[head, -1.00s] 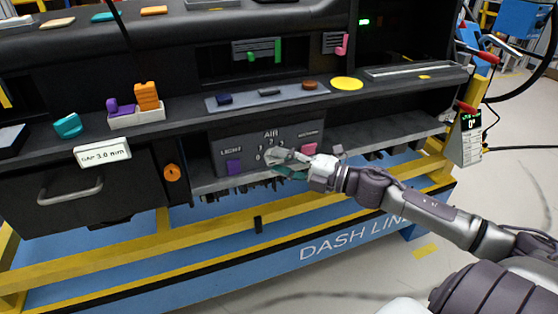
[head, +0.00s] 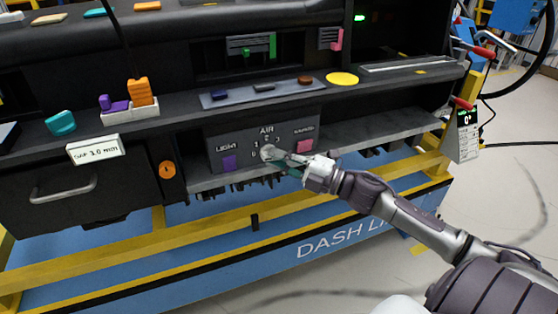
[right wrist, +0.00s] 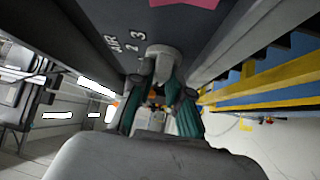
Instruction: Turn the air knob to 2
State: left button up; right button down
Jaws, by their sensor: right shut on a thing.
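The air knob (head: 267,152) is a round pale grey knob on the dark control panel (head: 219,147), below the word AIR and among small position numbers. It also shows in the right wrist view (right wrist: 164,52), near the printed 2 and 3. My right gripper (head: 274,155) comes in from the right and is shut on the knob. Its teal-padded fingers (right wrist: 158,78) lie on either side of the knob in the right wrist view. I cannot tell which number the knob points to. My left gripper is not in view.
A purple square (head: 230,162) under LIGHT and a pink square (head: 305,146) flank the knob. A grey ledge (head: 385,131) runs close by on the right. An orange round knob (head: 167,170) is to the left. A yellow rail (head: 130,253) runs below.

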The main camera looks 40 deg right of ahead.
pick_arm(q)
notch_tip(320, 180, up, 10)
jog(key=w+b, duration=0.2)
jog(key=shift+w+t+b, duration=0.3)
jog(key=shift+b, duration=0.1)
pick_arm(e)
jog(key=m+t+h, duration=0.3)
jog(key=m+h, duration=0.2)
jog(key=m, duration=0.3)
jog(key=a+f+m+t+h, duration=0.1)
jog(key=m+t+h, duration=0.2)
jog(key=m+h, duration=0.2)
jog(key=m+t+h, duration=0.3)
jog(key=m+h, duration=0.2)
jog(key=m, duration=0.6)
jog(key=shift+w+a+f+m+t+h, duration=0.2)
jog(key=shift+m+t+h, duration=0.1)
jog(key=shift+t, duration=0.1)
jog(key=shift+m, duration=0.3)
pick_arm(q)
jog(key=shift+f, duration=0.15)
pick_arm(e)
jog(key=shift+h, duration=0.5)
jog(key=c, duration=1.1)
grip_release()
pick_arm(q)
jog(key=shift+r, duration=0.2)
pick_arm(e)
jog(key=shift+r, duration=0.1)
